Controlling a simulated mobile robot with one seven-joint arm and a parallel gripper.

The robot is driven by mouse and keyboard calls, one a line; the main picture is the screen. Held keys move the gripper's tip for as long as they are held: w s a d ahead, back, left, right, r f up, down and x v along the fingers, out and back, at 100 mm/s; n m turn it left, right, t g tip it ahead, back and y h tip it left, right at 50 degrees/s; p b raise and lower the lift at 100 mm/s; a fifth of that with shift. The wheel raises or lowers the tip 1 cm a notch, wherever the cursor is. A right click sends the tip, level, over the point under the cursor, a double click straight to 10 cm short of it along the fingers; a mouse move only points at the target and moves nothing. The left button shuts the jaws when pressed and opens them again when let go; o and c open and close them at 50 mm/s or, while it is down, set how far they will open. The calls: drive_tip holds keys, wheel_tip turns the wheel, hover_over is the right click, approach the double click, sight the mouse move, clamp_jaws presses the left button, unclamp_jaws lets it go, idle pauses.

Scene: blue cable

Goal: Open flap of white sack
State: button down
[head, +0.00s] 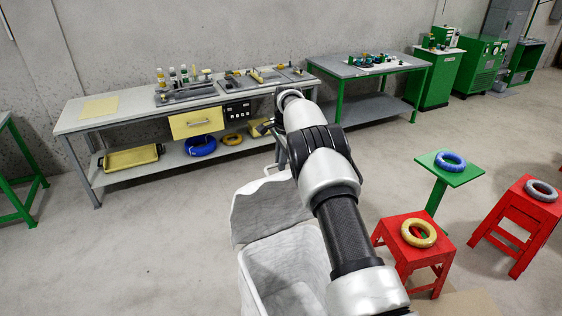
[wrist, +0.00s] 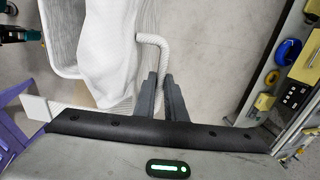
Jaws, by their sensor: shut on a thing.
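The white sack (head: 285,268) stands on the floor in front of me, and its inside shows from above. Its flap (head: 268,208) is tilted up and away from the opening on the far side, with a white rope loop (head: 272,171) at its top edge. In the wrist view, the flap (wrist: 112,60) bulges toward the camera, and the rope loop (wrist: 157,42) runs down to my gripper (wrist: 160,78). The two dark fingers are shut on this loop. In the head view, my arm covers the sack's right side, and the fingertips cannot be made out.
A workbench (head: 85,120) with a yellow drawer (head: 196,123) stands beyond the flap. To the right are a red stool (head: 410,250) with a yellow cable coil (head: 418,233) and a green stool (head: 450,176) with a blue coil (head: 450,162). The floor at left is clear.

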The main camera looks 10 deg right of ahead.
drive_tip(key=c, duration=2)
unclamp_jaws()
drive_tip(key=shift+s+a+f, duration=0.1)
drive_tip(key=shift+s+f, duration=0.1)
drive_tip(key=shift+f, duration=0.4)
drive_tip(key=shift+o, duration=0.9)
drive_tip(key=shift+w, duration=0.2)
drive_tip(key=shift+r, duration=0.1)
drive_tip(key=v, duration=1.7)
drive_tip(key=shift+r, duration=0.35)
